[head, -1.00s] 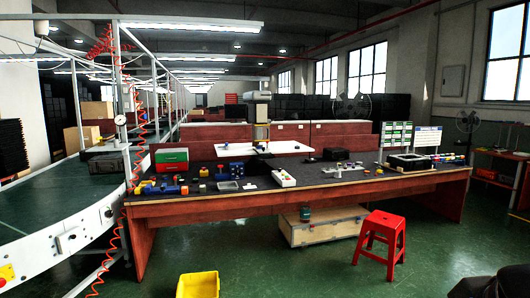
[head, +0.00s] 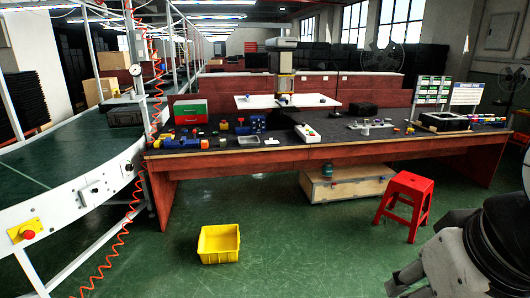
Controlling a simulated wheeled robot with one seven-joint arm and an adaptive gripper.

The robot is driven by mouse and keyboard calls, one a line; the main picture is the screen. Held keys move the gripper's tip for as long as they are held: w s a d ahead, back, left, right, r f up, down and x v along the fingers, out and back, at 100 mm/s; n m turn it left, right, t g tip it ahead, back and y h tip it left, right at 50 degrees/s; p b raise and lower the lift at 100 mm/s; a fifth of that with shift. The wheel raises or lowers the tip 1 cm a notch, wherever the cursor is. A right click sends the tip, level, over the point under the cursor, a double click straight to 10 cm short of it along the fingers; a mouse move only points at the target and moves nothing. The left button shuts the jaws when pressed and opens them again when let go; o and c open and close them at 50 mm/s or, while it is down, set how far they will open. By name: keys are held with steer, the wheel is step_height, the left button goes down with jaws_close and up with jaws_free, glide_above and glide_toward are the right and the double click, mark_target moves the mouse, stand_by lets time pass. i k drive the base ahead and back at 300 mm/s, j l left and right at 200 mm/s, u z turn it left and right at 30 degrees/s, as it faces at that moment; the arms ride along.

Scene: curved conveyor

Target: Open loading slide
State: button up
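I cannot pick out a loading slide with certainty. A machine with a grey column (head: 286,72) and a wide white flat plate (head: 262,103) stands at the back of the long workbench; whether any part of it slides is not clear. My gripper (head: 393,286) is at the bottom right, partly cut off by the frame edge. It is in the air in front of the bench, far from the machine. Its fingers are small and dark here, and whether they are open or shut does not show.
The dark-topped workbench (head: 350,148) holds tools, small parts and a red-green box (head: 191,112). A curved conveyor (head: 60,158) runs along the left. A yellow bin (head: 219,244) and a red stool (head: 404,203) stand on the green floor; a wooden crate (head: 346,186) is under the bench.

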mark_target(287, 101)
steer(key=i, duration=2.55)
steer(key=i+j, duration=0.1)
steer(key=i, duration=2.5)
steer(key=l+z, duration=0.05)
steer(key=l, duration=0.05)
